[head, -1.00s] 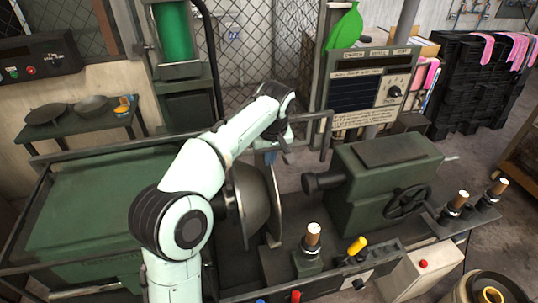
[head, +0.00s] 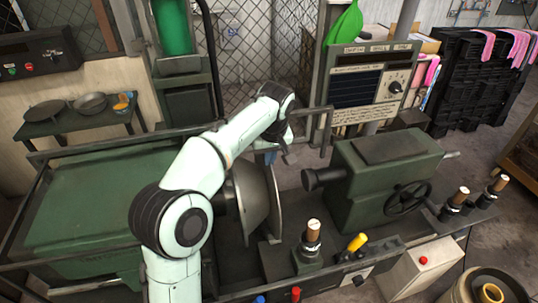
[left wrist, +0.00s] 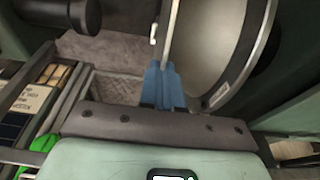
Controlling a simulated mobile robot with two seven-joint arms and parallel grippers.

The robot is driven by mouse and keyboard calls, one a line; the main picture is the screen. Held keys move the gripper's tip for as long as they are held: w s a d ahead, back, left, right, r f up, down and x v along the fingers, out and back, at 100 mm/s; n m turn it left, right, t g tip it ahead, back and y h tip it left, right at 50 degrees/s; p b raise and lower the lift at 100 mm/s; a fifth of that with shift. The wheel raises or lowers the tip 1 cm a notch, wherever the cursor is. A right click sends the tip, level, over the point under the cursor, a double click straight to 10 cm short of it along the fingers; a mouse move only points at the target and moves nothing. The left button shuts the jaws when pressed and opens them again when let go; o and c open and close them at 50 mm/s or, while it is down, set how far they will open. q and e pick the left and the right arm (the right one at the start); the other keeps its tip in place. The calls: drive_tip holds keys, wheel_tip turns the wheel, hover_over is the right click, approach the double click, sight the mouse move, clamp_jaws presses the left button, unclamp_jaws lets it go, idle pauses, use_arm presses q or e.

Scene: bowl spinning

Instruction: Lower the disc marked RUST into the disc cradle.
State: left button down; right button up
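My left gripper (head: 271,158) is at the top edge of a thin pale disc (head: 276,203), which stands upright at the lathe. In the left wrist view its blue fingers (left wrist: 163,84) are close together, with the disc's thin edge (left wrist: 171,38) running between them. A rounded metal bowl shape (head: 251,198) stands just left of the disc. Its wide face (left wrist: 212,48), with a small label too blurred to read, shows in the wrist view. The word RUST is not legible. I cannot clearly make out the cradle; the disc's lower end is near a small bracket on the lathe bed. My right gripper is out of view.
The green tailstock (head: 385,175) with its handwheel stands to the right. A wooden-topped handle (head: 313,238) and a yellow-topped lever (head: 357,243) stand in front. A metal rail (head: 325,135) passes behind my gripper. A side table (head: 80,124) holds bowls.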

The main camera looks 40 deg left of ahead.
use_arm(q)
drive_tip(key=shift+f, duration=0.2)
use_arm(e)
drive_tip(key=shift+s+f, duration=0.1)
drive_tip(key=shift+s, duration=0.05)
use_arm(q)
drive_tip(key=c, duration=1.3)
unclamp_jaws()
drive_tip(key=shift+o, duration=0.2)
drive_tip(key=p+v, duration=0.2)
drive_tip(key=v, duration=1.1)
drive_tip(key=shift+r+p, duration=0.2)
drive_tip(key=shift+p, duration=0.2)
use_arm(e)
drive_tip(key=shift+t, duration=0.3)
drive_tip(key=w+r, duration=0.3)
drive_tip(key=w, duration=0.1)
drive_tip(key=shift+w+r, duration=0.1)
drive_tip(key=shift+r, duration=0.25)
use_arm(q)
drive_tip(key=shift+s+f, duration=0.1)
